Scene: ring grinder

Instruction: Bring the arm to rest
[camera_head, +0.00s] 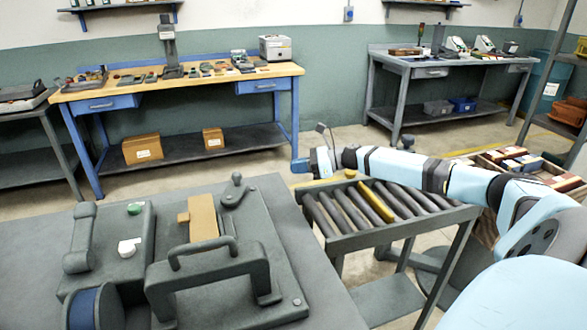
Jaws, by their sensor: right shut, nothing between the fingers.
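My right arm (465,183), light blue and white with black joints, reaches in from the right edge and stretches left over the roller stand. My right gripper (301,166) is at its far end, small in the view, shut and empty. It is in the air, seen between the roller stand and the wooden bench. The grey grinder (235,262) stands on the grey table at front left, with handles, a green button and a tan block (203,217). My left gripper does not show.
A roller stand (335,238) with one yellow roller stands right of the grinder table. Crates of boxes (545,172) are at right. A wooden-topped bench (180,80) with tools and a grey bench (450,62) line the back wall. Open floor lies between.

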